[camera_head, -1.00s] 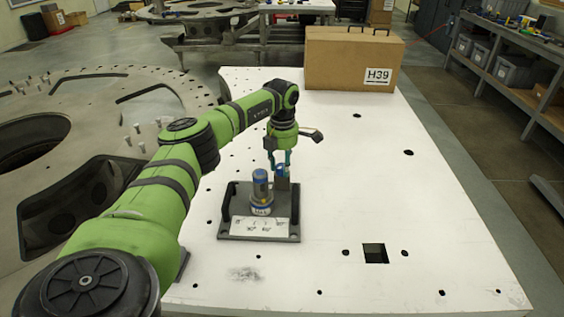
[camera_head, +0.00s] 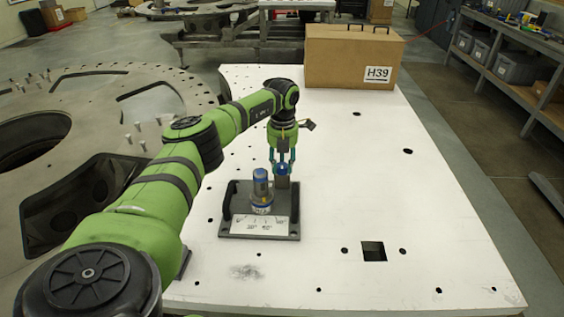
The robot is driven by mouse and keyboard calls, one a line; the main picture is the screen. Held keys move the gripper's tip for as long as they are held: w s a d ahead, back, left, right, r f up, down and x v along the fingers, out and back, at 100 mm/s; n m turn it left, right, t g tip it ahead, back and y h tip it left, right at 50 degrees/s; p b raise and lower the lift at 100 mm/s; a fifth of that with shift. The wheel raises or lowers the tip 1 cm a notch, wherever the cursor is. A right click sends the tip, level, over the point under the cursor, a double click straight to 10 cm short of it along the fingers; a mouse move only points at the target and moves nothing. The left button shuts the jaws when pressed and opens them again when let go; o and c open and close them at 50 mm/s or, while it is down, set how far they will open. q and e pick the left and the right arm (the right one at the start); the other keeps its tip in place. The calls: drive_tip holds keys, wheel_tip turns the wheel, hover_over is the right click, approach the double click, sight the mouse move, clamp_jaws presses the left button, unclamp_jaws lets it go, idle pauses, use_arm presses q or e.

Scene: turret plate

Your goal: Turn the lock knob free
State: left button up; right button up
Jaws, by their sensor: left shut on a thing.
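The lock knob (camera_head: 282,170) is a small blue-topped piece on a grey post at the back right of a dark fixture plate (camera_head: 228,228). My left gripper (camera_head: 282,163) points down over the knob, with its teal fingers shut on it from both sides. A silver cylinder with a blue top (camera_head: 261,188) stands upright on the plate just left of the knob. A white scale label (camera_head: 262,225) with angle marks lies along the plate's front. My right gripper is not in view.
The plate has black handles at its left and right sides and sits on a white table (camera_head: 350,180) with several holes and a square cutout (camera_head: 373,251). A cardboard box (camera_head: 345,60) marked H39 stands at the back. The table right of the plate is clear.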

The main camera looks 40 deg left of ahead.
sight(283, 166)
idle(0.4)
use_arm(q)
drive_tip(key=o, duration=1.1)
drive_tip(key=shift+o, duration=0.2)
wheel_tip(283, 166, up, 12)
drive_tip(key=shift+d+f, duration=0.1)
